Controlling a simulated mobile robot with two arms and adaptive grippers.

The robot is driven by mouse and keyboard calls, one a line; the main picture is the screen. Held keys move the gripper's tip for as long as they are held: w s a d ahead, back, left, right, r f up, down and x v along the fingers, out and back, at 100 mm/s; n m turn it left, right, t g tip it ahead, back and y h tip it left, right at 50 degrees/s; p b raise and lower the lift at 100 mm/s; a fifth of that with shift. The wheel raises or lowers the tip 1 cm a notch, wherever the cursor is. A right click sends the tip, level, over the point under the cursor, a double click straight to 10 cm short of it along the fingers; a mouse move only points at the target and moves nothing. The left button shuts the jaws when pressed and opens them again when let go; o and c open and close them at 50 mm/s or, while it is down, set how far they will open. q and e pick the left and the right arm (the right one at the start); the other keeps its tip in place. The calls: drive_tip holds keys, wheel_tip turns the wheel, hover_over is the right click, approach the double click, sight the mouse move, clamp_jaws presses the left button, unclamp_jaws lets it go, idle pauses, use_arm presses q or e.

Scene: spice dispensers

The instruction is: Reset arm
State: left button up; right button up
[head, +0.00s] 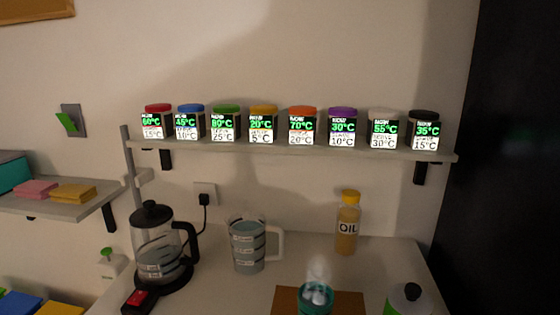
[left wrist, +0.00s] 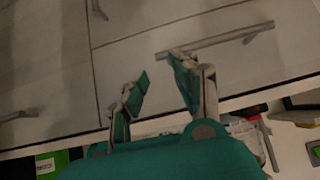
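My left gripper (left wrist: 159,72) shows in the left wrist view. Its two green-and-grey fingers are apart with nothing between them. Behind the fingers are pale cabinet fronts (left wrist: 130,30) with a metal bar handle (left wrist: 215,40); I cannot tell how far off they are. Neither arm shows in the head view, and my right gripper is in no view. Several spice dispensers with coloured lids, such as the red-lidded one (head: 154,121) and the black-lidded one (head: 425,131), stand in a row on the wall shelf (head: 290,147).
The counter (head: 215,291) holds a kettle (head: 152,262), a measuring jug (head: 248,247), an oil bottle (head: 347,228) and a steaming teal cup (head: 316,299) on a brown board (head: 285,299). A dark panel (head: 515,160) bounds the right side.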

use_arm(q)
drive_tip(key=s+a+f+g, duration=0.2)
drive_tip(key=s+f+g, duration=0.45)
drive_tip(key=s, duration=0.35)
drive_tip(key=s+f+m+p, duration=0.1)
drive_tip(key=s+f+p, duration=0.15)
drive_tip(key=f, duration=2.55)
drive_tip(key=s+a+f+g, duration=0.2)
drive_tip(key=s+f, duration=0.9)
drive_tip(key=s, duration=0.4)
drive_tip(key=shift+s+a+f+y, duration=0.2)
drive_tip(key=shift+s+f+y, duration=0.1)
drive_tip(key=shift+s+f, duration=0.1)
